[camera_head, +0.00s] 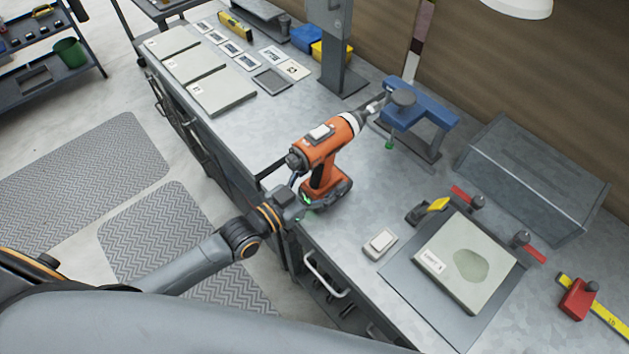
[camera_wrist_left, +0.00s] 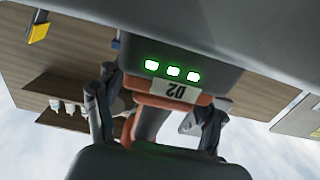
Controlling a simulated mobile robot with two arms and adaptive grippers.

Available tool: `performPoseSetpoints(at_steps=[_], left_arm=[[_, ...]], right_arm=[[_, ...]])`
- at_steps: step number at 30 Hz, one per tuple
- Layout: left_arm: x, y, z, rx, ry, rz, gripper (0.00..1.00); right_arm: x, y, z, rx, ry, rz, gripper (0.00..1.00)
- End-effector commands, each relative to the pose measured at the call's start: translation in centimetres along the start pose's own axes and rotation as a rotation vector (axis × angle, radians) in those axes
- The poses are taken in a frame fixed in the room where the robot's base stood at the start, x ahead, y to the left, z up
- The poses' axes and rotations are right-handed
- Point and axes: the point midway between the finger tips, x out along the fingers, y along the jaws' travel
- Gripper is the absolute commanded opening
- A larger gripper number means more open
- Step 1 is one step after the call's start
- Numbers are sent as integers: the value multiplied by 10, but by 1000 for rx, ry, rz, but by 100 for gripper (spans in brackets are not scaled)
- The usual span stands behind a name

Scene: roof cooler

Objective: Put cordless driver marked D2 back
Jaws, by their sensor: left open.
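The orange and black cordless driver (camera_head: 327,150) stands on its battery base on the metal bench, its nose toward the blue clamp. In the left wrist view it shows upside down, with a D2 label (camera_wrist_left: 179,91) and green lights on its base. My left gripper (camera_head: 300,200) is at the driver's near side, low by the handle and base. In the left wrist view my left gripper (camera_wrist_left: 155,122) is open, one finger on each side of the handle; I cannot tell whether they touch it. My right gripper is not in view.
A blue clamp (camera_head: 418,108) stands behind the driver, beside a grey post (camera_head: 337,50). A grey bin (camera_head: 532,175), a white switch box (camera_head: 381,243) and a plate on a dark mat (camera_head: 400,275) are to the right. Flat panels (camera_head: 220,90) lie to the left.

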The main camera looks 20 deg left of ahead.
Motion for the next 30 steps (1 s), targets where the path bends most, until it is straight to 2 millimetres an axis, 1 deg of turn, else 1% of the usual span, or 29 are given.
performPoseSetpoints(at_steps=[2,5,12,15,18,21,24,30], left_arm=[[-6,0,0,0,-2,0,69],[-22,0,2,0,-4,0,69],[-72,1,2,0,-5,1,69],[-90,1,2,0,-4,1,69],[-103,0,1,1,-3,0,69],[-113,0,0,1,-3,0,69],[-118,0,-1,1,0,0,69],[-120,0,-1,0,1,0,69]], right_arm=[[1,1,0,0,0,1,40],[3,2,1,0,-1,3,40],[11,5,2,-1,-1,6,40],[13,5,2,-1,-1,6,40],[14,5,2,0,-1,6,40],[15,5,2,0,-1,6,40],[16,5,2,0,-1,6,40],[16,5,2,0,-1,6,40]])
